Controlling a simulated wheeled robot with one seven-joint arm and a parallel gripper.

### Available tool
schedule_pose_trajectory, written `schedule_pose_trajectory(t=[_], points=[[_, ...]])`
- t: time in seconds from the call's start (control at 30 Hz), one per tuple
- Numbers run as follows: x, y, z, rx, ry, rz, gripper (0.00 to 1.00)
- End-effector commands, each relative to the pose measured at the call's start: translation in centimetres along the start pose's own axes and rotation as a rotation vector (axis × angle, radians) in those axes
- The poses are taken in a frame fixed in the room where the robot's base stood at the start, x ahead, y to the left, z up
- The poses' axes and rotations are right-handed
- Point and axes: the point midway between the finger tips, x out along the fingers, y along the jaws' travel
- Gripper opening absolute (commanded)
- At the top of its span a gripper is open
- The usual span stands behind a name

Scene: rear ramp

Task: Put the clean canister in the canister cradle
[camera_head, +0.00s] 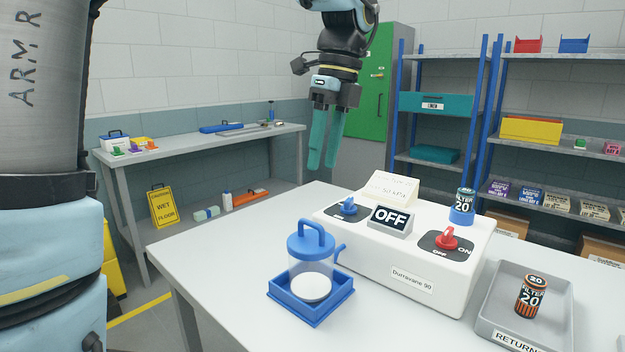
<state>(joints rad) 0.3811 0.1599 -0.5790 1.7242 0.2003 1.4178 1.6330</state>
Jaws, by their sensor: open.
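A clear canister (311,268) with a blue handled lid and a white disc low inside stands upright in a square blue tray (316,312) on the white table. The tray looks like the canister cradle, but no label shows this. I cannot tell whether this is the clean canister; no other such canister shows. My gripper (322,164) hangs above the table's far side, behind the canister and apart from it. Its two teal fingers point down, open and empty.
The white machine (398,283) has blue and red knobs, an OFF sign and a blue-banded filter (464,202) on top. A grey RETURN tray (495,312) holds an orange-banded filter (531,297). The table's left front is clear. A bench and shelves stand behind.

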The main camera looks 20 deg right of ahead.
Motion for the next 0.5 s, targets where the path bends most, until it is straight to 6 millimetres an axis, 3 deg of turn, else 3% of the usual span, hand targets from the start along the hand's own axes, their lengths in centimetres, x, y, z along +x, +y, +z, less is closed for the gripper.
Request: schedule_pose_trajectory(t=[0.27,0.37,0.5], points=[[0.4,0.2,0.5,-0.051,0.004,-0.001,0.44],[2.9,1.0,2.3,-0.238,0.019,-0.009,0.44],[9.2,4.0,6.6,-0.747,0.064,-0.032,0.44]])
